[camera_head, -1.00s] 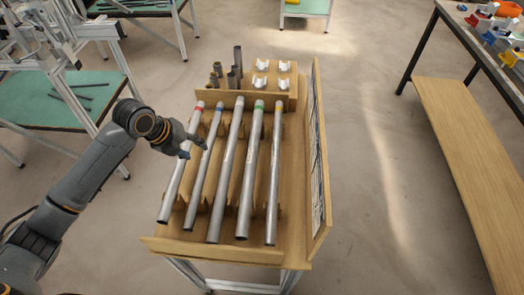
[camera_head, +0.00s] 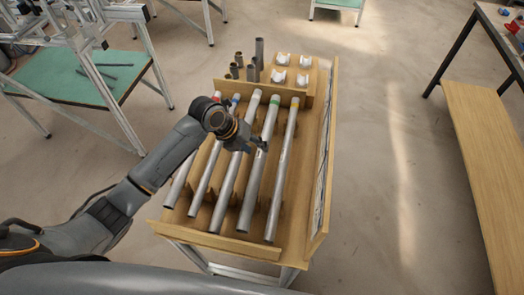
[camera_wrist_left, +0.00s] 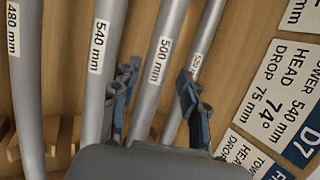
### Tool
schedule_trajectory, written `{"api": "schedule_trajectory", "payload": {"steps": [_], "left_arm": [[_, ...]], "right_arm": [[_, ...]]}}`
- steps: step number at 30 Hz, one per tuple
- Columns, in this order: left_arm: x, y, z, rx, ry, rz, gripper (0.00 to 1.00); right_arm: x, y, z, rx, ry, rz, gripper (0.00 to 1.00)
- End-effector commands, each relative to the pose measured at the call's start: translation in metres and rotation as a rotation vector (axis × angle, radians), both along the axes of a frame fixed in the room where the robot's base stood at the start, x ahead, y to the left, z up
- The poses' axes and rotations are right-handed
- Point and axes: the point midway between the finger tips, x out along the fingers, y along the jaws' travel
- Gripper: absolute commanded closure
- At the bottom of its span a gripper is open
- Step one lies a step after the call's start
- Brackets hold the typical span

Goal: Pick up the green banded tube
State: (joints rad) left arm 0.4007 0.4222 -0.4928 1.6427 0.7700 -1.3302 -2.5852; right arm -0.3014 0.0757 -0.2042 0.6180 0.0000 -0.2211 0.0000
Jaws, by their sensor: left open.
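The green banded tube (camera_head: 256,185) lies lengthwise in the wooden rack, second from the right among several grey tubes, with its green band near the far end. My left gripper (camera_head: 254,147) is open above it, over the upper half of the tubes. In the left wrist view, a tube labelled 500 mm (camera_wrist_left: 165,48) runs between the two spread fingers of the gripper (camera_wrist_left: 157,100); by its place in the row it matches the green banded one. Its band is out of that view. I see no contact. My right gripper is not in view.
Neighbouring tubes lie close on both sides: one labelled 540 mm (camera_wrist_left: 103,40) and the yellow banded one (camera_head: 282,180). An upright board (camera_head: 325,150) borders the rack's right side. Short grey pipes (camera_head: 259,52) and white saddles (camera_head: 282,59) stand at the back.

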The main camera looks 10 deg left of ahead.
Motion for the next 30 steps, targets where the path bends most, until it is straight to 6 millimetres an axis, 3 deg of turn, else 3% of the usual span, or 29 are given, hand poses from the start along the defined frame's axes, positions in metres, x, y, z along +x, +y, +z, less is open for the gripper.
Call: {"api": "schedule_trajectory", "payload": {"steps": [4, 9, 17, 20, 24, 30], "left_arm": [[0.006, -0.007, -0.015, -0.002, 0.006, 0.002, 0.56], [0.012, -0.013, -0.032, -0.001, 0.002, 0.002, 0.56], [0.012, -0.013, -0.036, 0.001, 0.001, 0.001, 0.56], [0.012, -0.013, -0.036, 0.001, 0.001, 0.001, 0.7], [0.012, -0.013, -0.036, 0.001, 0.001, 0.001, 0.99], [0.013, -0.014, -0.035, -0.001, -0.001, 0.003, 1.0]], "right_arm": [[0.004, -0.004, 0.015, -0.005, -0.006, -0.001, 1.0], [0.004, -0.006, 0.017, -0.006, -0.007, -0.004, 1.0], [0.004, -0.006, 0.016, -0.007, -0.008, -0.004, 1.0], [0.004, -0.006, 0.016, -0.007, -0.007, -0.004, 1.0], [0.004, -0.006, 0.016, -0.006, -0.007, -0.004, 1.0], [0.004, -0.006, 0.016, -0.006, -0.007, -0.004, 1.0]]}}
